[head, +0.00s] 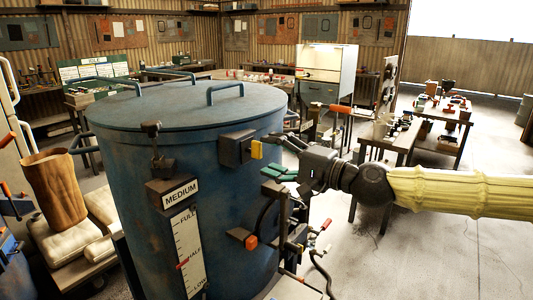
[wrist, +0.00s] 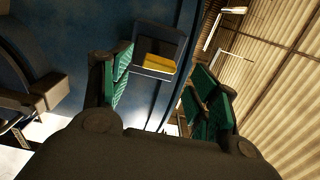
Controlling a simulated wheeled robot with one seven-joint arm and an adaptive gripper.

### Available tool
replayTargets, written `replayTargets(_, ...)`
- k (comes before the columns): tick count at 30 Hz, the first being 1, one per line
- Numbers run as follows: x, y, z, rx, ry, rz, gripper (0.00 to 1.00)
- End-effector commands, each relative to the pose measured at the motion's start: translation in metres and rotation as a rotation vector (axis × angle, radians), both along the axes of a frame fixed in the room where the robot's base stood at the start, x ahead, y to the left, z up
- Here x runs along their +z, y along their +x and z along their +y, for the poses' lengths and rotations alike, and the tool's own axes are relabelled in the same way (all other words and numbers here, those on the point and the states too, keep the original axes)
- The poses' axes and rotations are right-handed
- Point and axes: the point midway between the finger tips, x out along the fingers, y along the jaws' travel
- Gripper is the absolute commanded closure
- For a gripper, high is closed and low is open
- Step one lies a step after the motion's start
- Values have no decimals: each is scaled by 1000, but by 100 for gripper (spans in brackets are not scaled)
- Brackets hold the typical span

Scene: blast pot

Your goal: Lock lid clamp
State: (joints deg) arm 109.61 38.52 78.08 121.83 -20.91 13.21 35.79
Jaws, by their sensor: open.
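The blue blast pot (head: 130,170) stands upright with its round lid (head: 185,108) lying on top. On its right side near the rim is a dark clamp block (head: 234,148) with a yellow end (head: 257,150). In the wrist view the yellow end (wrist: 158,63) shows between my fingers, beyond their tips. My gripper (head: 277,162) is open and empty, just right of the yellow end and apparently apart from it. Its green-padded fingers also show in the wrist view (wrist: 162,82). A second dark clamp-like fitting (head: 155,148) sits at the pot's front rim.
A pipe with an orange-tipped valve handle (head: 248,240) projects from the pot below my gripper. The lid carries a blue handle (head: 238,91). A workbench (head: 395,140) stands behind my arm. A brown bag (head: 55,190) stands at left. Open floor lies at lower right.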

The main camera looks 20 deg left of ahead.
Motion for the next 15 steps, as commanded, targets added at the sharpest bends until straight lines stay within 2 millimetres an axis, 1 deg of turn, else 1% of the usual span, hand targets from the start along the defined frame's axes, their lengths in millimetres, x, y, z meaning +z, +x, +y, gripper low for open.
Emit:
replayTargets(3,0,-5,-16,-1,0,0,39)
replayTargets(15,0,-23,-64,-1,1,1,39)
